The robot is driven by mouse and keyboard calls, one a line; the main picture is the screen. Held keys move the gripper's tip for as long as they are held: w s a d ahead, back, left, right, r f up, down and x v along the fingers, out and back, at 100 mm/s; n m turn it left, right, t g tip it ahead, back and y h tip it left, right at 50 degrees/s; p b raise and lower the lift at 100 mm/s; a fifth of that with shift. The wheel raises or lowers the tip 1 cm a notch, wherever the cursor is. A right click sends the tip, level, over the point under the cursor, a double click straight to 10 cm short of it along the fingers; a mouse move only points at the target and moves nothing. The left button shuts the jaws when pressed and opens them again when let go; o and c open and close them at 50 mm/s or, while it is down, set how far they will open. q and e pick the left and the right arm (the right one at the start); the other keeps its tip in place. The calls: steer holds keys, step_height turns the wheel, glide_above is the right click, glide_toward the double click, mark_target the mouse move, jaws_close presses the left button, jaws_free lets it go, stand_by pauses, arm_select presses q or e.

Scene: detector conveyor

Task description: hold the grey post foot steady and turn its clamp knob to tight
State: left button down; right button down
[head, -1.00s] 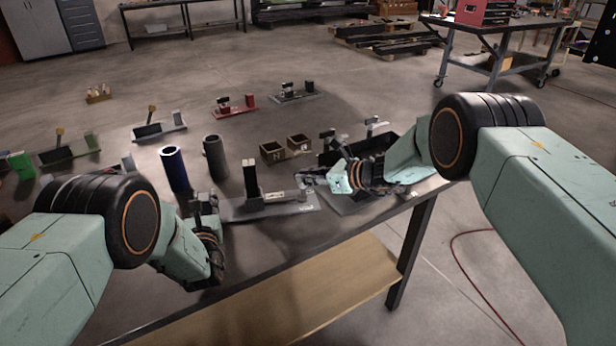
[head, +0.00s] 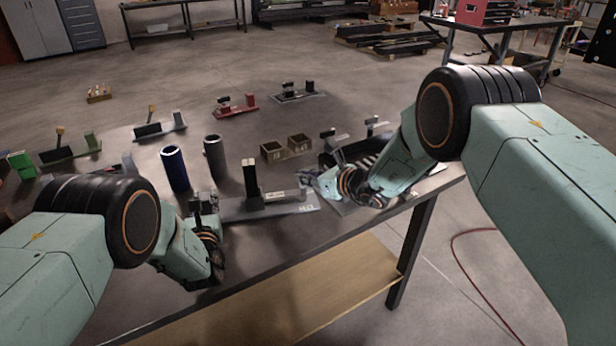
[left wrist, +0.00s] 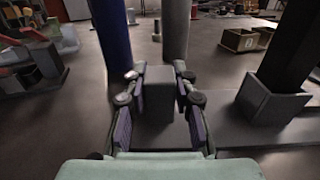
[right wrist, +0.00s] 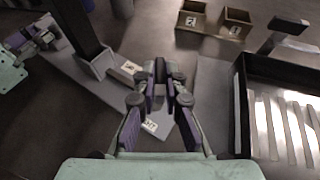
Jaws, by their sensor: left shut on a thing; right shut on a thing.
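The grey post foot (head: 275,208) lies on the table in the head view, with a black upright post (head: 250,178) rising from it. My left gripper (head: 205,203) is at the foot's left end. In the left wrist view its fingers (left wrist: 161,88) are shut on a grey block (left wrist: 160,105) of the foot. My right gripper (head: 312,181) is at the foot's right end. In the right wrist view its fingers (right wrist: 160,75) are close together over the plate's end, shut on the clamp knob, which they mostly hide. The knob's setting cannot be read.
A blue cylinder (head: 174,168) and a grey cylinder (head: 215,158) stand behind the foot. Two small open boxes (head: 273,151) sit behind it. A black tray (right wrist: 242,110) is close on the right. Red (head: 235,107) and green (head: 70,150) fixtures stand farther back.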

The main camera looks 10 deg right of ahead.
steer(key=shift+s+a+m+t+h, duration=0.15)
steer(key=shift+m+t+h, duration=0.25)
steer(key=shift+m+h, duration=0.35)
steer(key=shift+w+a+m+t+h, duration=0.1)
steer(key=shift+m+t+h, duration=0.3)
steer(key=shift+m+h, duration=0.3)
steer(key=shift+h, duration=0.35)
steer(key=c, duration=1.4)
jaws_free()
steer(key=shift+s+m, duration=0.1)
steer(key=shift+m, duration=0.15)
steer(key=shift+s+d, duration=0.1)
steer(key=v, duration=1.1)
steer(key=shift+s+d+r, duration=0.15)
steer(key=shift+s, duration=0.25)
